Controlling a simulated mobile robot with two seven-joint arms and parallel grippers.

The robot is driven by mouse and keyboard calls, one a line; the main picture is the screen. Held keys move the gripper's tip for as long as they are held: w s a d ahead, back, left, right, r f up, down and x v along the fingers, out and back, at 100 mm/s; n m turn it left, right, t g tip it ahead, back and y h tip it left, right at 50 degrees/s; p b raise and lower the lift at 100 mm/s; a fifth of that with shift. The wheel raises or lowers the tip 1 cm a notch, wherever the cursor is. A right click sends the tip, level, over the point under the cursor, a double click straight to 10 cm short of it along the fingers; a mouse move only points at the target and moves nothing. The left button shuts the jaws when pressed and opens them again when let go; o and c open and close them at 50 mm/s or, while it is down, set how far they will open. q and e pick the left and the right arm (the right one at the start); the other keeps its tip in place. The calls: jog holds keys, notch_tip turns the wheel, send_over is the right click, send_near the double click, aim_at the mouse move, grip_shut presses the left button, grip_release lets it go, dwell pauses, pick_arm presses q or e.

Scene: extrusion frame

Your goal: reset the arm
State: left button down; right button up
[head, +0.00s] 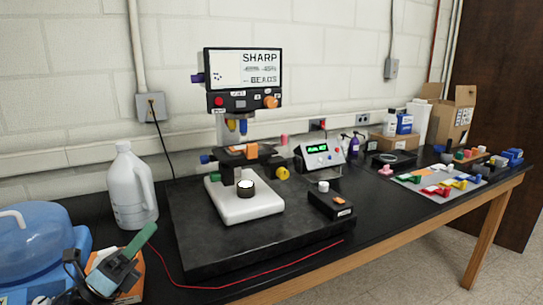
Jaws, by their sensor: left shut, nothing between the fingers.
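My left gripper (139,241) shows at the bottom left, reaching up and to the right with its green tip. It is shut and empty. It is over the front left part of the black bench, in front of an orange and white box (131,289) that it partly hides. The rest of my left arm is mostly cut off by the lower edge. My right gripper is not in view.
A blue water jug (35,240) and a white bottle (130,190) stand beside the left gripper. A microscope-like device (243,80) stands on a dark slab (215,250) mid-bench, with a red wire in front. Coloured parts on a sheet (436,178) lie at right.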

pick_arm(q)
jog(key=s+f+n+y, duration=0.45)
jog(key=f+n, duration=0.35)
jog(key=f, duration=0.2)
jog(key=s+f+n+y, duration=0.3)
jog(key=f+n+y, duration=0.2)
jog(key=f+n, duration=0.4)
jog(key=s+f+n+y, duration=0.45)
jog(key=f+n, duration=0.35)
jog(key=f, duration=0.2)
jog(key=s+d+f+n+g+y, duration=0.1)
jog(key=s+d+f+n+g, duration=0.1)
jog(key=s+f+n+g, duration=0.2)
jog(key=s+d+f+n+g+y+p, duration=0.1)
jog(key=s+f+n+g, duration=0.3)
jog(key=s, duration=1.4)
notch_tip(320, 180, down, 7)
jog(key=n, duration=0.3)
jog(key=shift+s+d+r, duration=0.15)
jog(key=shift+s+d, duration=0.15)
jog(key=shift+d, duration=0.1)
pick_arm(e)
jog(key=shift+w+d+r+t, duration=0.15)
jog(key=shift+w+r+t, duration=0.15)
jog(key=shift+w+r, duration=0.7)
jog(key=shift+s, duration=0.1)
